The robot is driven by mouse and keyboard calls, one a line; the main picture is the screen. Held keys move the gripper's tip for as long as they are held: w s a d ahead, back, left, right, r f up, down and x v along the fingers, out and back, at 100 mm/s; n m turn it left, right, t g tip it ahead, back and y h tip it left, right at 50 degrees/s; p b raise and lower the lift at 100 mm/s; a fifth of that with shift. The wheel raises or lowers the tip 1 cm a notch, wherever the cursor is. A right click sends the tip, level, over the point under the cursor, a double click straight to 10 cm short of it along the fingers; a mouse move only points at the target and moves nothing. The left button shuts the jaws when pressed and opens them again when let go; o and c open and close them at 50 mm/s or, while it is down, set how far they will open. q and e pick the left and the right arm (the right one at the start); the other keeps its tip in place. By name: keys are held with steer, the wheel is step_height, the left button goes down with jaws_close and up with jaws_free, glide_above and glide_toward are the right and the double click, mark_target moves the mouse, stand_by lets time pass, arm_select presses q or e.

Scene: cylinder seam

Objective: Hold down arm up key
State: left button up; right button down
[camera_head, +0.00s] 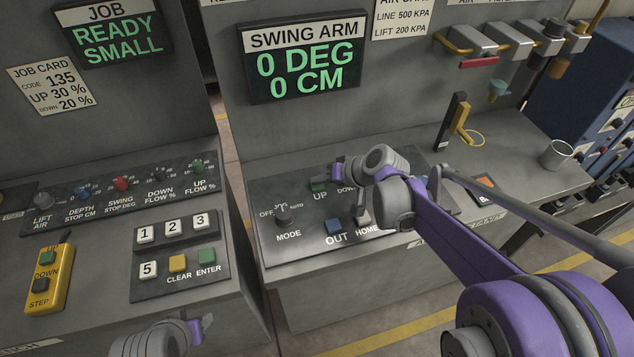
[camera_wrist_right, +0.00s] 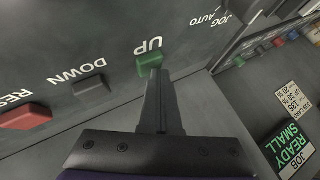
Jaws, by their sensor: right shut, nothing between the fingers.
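The green UP key (camera_head: 319,186) sits on the swing arm panel (camera_head: 300,242), and it also shows in the right wrist view (camera_wrist_right: 150,62). My right gripper (camera_head: 336,174) is shut and empty, with its tips at the UP key. In the right wrist view the closed fingers (camera_wrist_right: 158,76) reach to the edge of the key; I cannot tell whether it is pressed. The swing arm display (camera_head: 305,66) reads 0 DEG and 0 CM. My left gripper (camera_head: 203,325) shows only partly at the bottom left, away from the panel.
The dark DOWN key (camera_wrist_right: 90,84) and red RESET key (camera_wrist_right: 26,116) lie beside UP. The MODE switch (camera_head: 283,214) and blue OUT key (camera_head: 333,226) are nearby. A keypad (camera_head: 175,258) and yellow step box (camera_head: 48,278) are on the left console. A cup (camera_head: 556,154) stands at right.

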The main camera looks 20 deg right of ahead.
mark_target(320, 187)
steer(key=shift+r, duration=0.1)
stand_by(0.3)
arm_select(q)
steer(key=shift+w+r+p, duration=0.3)
steer(key=shift+r+p, duration=0.25)
steer(key=shift+r, duration=0.15)
arm_select(e)
steer(key=shift+r, duration=0.75)
steer(key=shift+r+p, duration=0.3)
steer(key=shift+r, duration=0.25)
steer(key=shift+r+p, duration=1.15)
steer(key=shift+r, duration=0.9)
arm_select(q)
steer(key=r, duration=0.1)
steer(key=w+r, duration=0.1)
steer(key=r, duration=0.2)
steer(key=shift+w, duration=0.3)
steer(key=shift+s, duration=0.15)
